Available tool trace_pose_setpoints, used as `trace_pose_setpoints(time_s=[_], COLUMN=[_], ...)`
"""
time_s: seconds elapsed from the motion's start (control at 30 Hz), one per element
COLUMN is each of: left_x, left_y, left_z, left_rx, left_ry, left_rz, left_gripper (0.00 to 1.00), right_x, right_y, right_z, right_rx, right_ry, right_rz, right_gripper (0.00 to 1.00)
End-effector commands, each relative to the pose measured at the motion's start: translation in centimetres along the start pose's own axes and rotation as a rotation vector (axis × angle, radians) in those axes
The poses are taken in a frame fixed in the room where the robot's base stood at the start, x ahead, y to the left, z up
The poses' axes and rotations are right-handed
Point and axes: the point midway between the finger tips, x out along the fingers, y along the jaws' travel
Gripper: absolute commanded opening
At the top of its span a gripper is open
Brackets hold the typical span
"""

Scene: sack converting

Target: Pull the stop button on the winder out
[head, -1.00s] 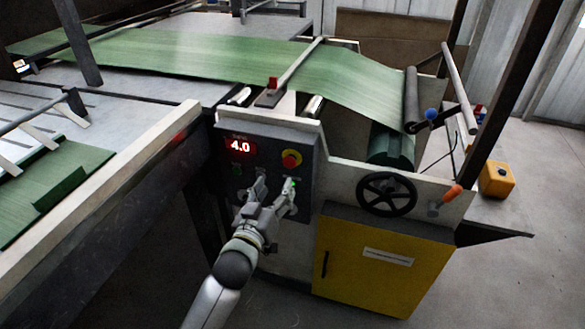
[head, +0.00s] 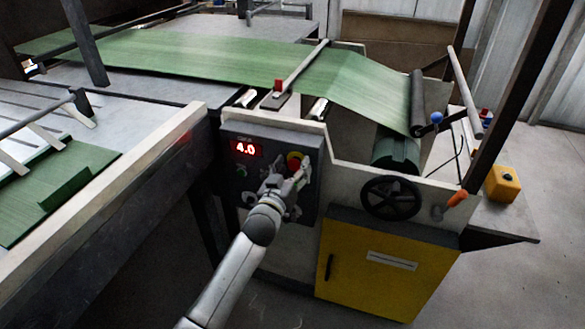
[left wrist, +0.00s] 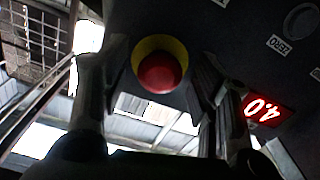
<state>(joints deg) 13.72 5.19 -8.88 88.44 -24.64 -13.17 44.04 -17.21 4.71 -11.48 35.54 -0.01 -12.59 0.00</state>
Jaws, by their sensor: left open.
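The stop button (head: 294,160) is a red mushroom knob on a yellow ring, on the dark control panel (head: 232,134) of the winder. In the left wrist view the red knob (left wrist: 159,72) shows between the two fingers, with the yellow ring behind it. My left gripper (head: 288,172) is open in front of the panel, just below the button, and partly covers it. In the left wrist view a finger of the left gripper (left wrist: 152,92) stands on each side of the knob, apart from it. My right gripper is not in view.
A red display (head: 246,149) reading 4.0 is left of the button. A black handwheel (head: 390,197) and a yellow cabinet door (head: 375,262) are to the right and below. Green web (head: 200,55) runs over the machine top. A yellow box (head: 503,183) stands at the far right.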

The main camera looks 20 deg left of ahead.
Motion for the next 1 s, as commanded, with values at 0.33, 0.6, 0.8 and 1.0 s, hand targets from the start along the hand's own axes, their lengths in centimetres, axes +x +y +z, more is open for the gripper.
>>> trace_pose_setpoints(time_s=[0.33, 0.6, 0.8, 1.0], left_x=[0.0, 0.0, -0.5, -1.1], left_y=[0.0, 0.0, 0.1, 0.0], left_z=[0.0, 0.0, -0.1, 0.0], left_rx=[0.000, 0.000, -0.002, -0.001], left_ry=[0.000, 0.000, -0.001, 0.001], left_rz=[0.000, 0.000, 0.000, 0.000], left_gripper=[0.29, 0.00, 0.00, 0.00], right_x=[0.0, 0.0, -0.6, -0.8], right_y=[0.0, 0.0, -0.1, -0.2], right_z=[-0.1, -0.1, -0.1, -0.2], right_rx=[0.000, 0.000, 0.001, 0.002], right_ry=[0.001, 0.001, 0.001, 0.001], right_rz=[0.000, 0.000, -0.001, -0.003], right_gripper=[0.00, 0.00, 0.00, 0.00])
